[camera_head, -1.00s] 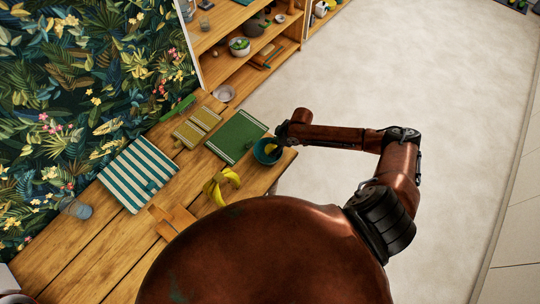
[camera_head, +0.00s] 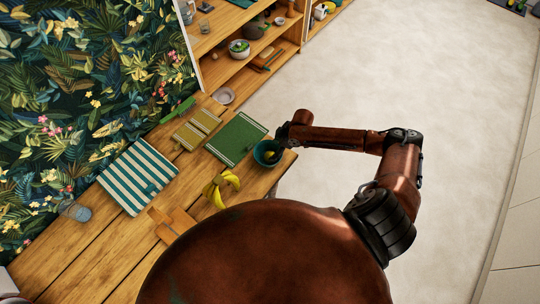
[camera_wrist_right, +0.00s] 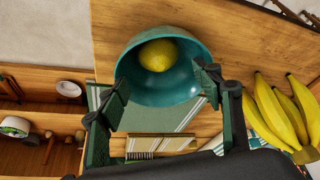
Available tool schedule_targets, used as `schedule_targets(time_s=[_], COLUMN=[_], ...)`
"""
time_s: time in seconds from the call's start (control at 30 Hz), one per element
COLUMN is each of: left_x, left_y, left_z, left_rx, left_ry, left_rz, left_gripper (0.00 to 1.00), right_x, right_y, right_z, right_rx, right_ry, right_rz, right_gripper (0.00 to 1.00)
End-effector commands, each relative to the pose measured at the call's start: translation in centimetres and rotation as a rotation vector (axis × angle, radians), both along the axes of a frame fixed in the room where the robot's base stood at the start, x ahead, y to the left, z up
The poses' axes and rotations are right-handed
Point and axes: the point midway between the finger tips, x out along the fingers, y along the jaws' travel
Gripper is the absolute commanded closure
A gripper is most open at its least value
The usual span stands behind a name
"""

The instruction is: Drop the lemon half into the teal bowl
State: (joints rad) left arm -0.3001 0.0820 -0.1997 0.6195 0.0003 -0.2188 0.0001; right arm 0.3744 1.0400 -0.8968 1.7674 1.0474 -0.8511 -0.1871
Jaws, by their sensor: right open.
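The teal bowl (camera_head: 264,161) stands near the right edge of the wooden counter. In the right wrist view the bowl (camera_wrist_right: 186,91) is large, with the yellow lemon half (camera_wrist_right: 158,55) lying inside it against the bottom; its rounded skin shows and its cut face is hidden. In the head view this gripper (camera_head: 280,143) is just above the bowl. My left gripper is out of view.
Bananas (camera_head: 221,187) lie left of the bowl, and a green board or mat (camera_head: 236,138) lies behind it. A striped cloth (camera_head: 139,174), a wooden block (camera_head: 171,222) and a glass (camera_head: 77,210) are farther left. Open shelves (camera_head: 230,75) stand at the back; floor is clear at right.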

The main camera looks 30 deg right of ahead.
Motion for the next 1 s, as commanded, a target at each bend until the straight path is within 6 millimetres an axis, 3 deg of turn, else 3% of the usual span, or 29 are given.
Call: schedule_targets(time_s=[0.5,0.7,1.0], left_x=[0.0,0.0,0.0], left_y=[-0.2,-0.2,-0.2], left_z=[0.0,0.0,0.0], left_rx=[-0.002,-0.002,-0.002], left_ry=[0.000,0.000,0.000], left_rz=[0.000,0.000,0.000], left_gripper=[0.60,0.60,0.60], right_x=[-2.2,-2.7,-2.7], right_y=[-2.9,-3.3,-3.3], right_z=[8.9,10.3,10.4], right_rx=[-0.002,-0.002,0.001], right_ry=[-0.002,0.000,-0.001], right_rz=[0.000,0.001,0.001], right_gripper=[0.40,0.40,0.40])
